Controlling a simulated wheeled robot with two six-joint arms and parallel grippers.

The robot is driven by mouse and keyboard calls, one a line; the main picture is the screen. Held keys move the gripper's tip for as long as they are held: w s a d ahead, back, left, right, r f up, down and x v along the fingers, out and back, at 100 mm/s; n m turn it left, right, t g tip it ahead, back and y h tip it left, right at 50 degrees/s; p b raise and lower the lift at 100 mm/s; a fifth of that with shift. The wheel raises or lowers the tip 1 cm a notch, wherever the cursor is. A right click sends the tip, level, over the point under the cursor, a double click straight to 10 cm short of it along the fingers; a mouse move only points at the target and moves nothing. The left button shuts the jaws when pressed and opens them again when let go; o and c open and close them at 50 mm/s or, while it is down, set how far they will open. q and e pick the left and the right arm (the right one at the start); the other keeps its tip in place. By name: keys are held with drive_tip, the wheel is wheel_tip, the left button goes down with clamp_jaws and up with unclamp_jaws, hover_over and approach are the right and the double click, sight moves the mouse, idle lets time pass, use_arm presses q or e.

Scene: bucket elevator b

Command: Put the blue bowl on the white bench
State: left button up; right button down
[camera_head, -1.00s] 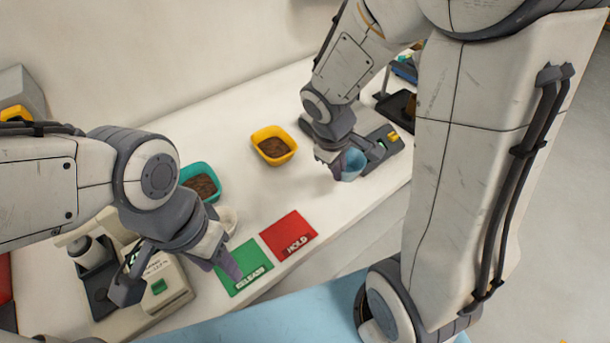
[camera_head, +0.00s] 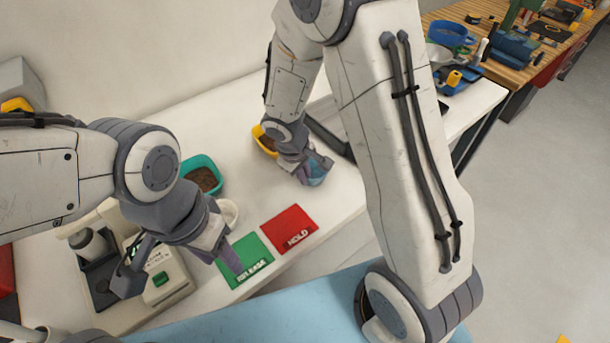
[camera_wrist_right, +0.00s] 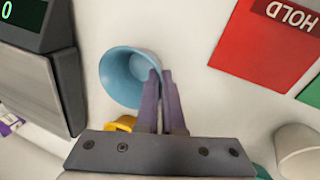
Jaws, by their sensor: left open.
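The light blue bowl (camera_head: 318,172) is at my right gripper (camera_head: 306,168), over the white bench (camera_head: 345,195). In the right wrist view the bowl (camera_wrist_right: 130,75) is tilted with its open side showing, and my right gripper's fingers (camera_wrist_right: 160,80) are close together on its rim. I cannot tell whether the bowl touches the bench. My left gripper (camera_head: 180,270) is open and empty, over the front left of the bench near a beige device.
A teal bowl (camera_head: 203,174) and a yellow bowl (camera_head: 264,140) stand on the bench. The white cup (camera_head: 229,212), green RELEASE pad (camera_head: 246,260) and red HOLD pad (camera_head: 290,229) are near its front. A scale (camera_wrist_right: 45,75) is beside the blue bowl. A wooden table (camera_head: 500,70) stands back right.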

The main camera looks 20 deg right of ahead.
drive_tip(key=shift+f, duration=0.15)
drive_tip(key=c, duration=1)
unclamp_jaws()
drive_tip(key=shift+c, duration=0.2)
drive_tip(key=shift+r, duration=0.45)
drive_tip(key=p+v, duration=0.1)
drive_tip(key=v, duration=1)
drive_tip(key=s+a+r+y, duration=0.1)
drive_tip(key=s+a, duration=0.2)
drive_tip(key=s, duration=0.4)
drive_tip(key=s+a+r+n+g+y, duration=0.1)
drive_tip(key=s+a+r, duration=0.1)
drive_tip(key=s, duration=0.4)
drive_tip(key=s+a+r+y, duration=0.1)
drive_tip(key=s+a+r, duration=0.1)
drive_tip(key=s, duration=0.5)
drive_tip(key=shift+s+a+n+y, duration=0.3)
drive_tip(key=shift+s+a, duration=0.05)
drive_tip(key=shift+a, duration=0.45)
